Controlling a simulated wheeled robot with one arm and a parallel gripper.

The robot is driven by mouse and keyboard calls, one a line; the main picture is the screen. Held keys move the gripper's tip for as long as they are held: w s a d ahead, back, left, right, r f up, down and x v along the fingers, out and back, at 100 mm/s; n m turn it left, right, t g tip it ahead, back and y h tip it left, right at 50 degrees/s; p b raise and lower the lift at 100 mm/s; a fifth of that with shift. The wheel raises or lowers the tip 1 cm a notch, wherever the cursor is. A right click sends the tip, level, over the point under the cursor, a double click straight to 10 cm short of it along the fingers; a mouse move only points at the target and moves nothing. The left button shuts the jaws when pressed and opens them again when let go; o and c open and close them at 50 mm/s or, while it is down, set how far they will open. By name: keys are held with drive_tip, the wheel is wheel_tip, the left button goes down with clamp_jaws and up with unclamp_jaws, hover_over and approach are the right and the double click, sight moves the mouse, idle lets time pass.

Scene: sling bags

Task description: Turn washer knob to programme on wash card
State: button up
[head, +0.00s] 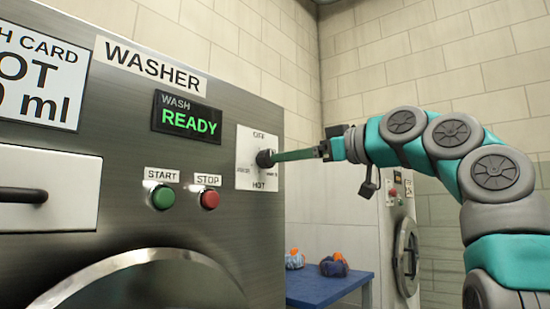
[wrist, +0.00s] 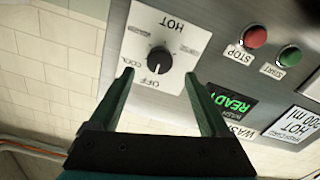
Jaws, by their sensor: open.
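The washer knob (head: 265,158) is dark and round on a white dial plate (head: 243,180), with OFF at the top and HOT at the bottom. In the wrist view, upside down, the knob (wrist: 159,60) has a small light mark on its OFF side, and COOL is at the left. My gripper (head: 277,156) is at the knob in the head view. In the wrist view my gripper (wrist: 159,75) is open, its fingertips on either side of the knob; contact cannot be told. The wash card (head: 40,75) reads HOT; it also shows in the wrist view (wrist: 295,124).
The washer display (head: 187,117) reads WASH READY. A green START button (head: 162,197) and red STOP button (head: 209,199) sit left of the dial. A blue table (head: 335,290) with bags (head: 334,265) and another machine (head: 398,220) stand behind.

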sight(266, 159)
drive_tip(key=p+x, duration=0.1)
drive_tip(key=x, duration=0.4)
drive_tip(key=shift+w+a, duration=0.25)
clamp_jaws()
idle(0.4)
